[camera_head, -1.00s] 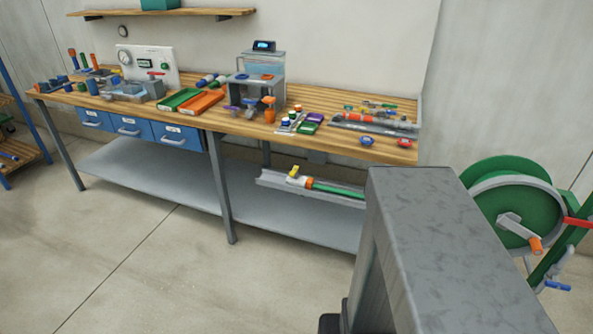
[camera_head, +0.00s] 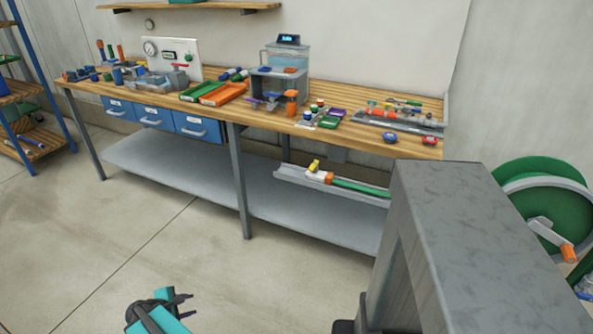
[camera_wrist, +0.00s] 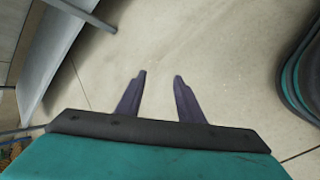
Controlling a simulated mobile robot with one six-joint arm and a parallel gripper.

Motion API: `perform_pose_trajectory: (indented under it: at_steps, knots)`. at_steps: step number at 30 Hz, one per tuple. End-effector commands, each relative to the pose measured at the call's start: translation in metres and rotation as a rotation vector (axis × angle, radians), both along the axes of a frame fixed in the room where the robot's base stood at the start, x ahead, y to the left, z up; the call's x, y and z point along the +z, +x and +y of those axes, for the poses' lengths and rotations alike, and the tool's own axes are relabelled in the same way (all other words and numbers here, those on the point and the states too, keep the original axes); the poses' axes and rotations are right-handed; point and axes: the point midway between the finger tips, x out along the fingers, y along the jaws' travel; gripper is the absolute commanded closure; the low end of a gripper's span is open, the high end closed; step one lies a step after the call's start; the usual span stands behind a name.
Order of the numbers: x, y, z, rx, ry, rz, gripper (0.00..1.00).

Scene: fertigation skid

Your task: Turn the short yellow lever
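A small yellow lever (camera_head: 314,165) shows in the head view on a white valve body (camera_head: 318,176) with an orange collar. The valve lies in a grey trough (camera_head: 290,176) on the workbench's lower shelf, with a green hose (camera_head: 360,188) running from it to the right. Other small yellowish parts on the bench top are too small to make out. My gripper (camera_head: 190,304) is low in the head view, over the floor in front of the bench and apart from the lever. In the wrist view my gripper (camera_wrist: 159,75) is open and empty, with bare floor between its fingers.
The wooden workbench (camera_head: 340,92) holds trays, a tank stand and several fittings. Its grey lower shelf (camera_head: 170,165) and front legs edge the floor. A green hose reel (camera_head: 545,195) stands at the right, a blue rack (camera_head: 45,75) at the left. The front floor is clear.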

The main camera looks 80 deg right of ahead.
Motion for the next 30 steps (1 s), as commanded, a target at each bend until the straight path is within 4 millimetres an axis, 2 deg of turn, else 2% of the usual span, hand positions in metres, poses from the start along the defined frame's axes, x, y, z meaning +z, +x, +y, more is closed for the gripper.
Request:
perform_pose_trajectory:
  at_steps: [1,6,15,21,30]
  knots:
    - [0.007,-0.006,-0.021,0.010,-0.032,0.008,0.66]
    - [0.036,-0.025,-0.082,0.066,-0.135,0.059,0.66]
    - [0.093,-0.077,-0.178,0.152,-0.305,0.204,0.66]
    - [0.134,-0.123,-0.231,0.201,-0.400,0.336,0.66]
    - [0.197,-0.203,-0.294,0.263,-0.506,0.582,0.66]
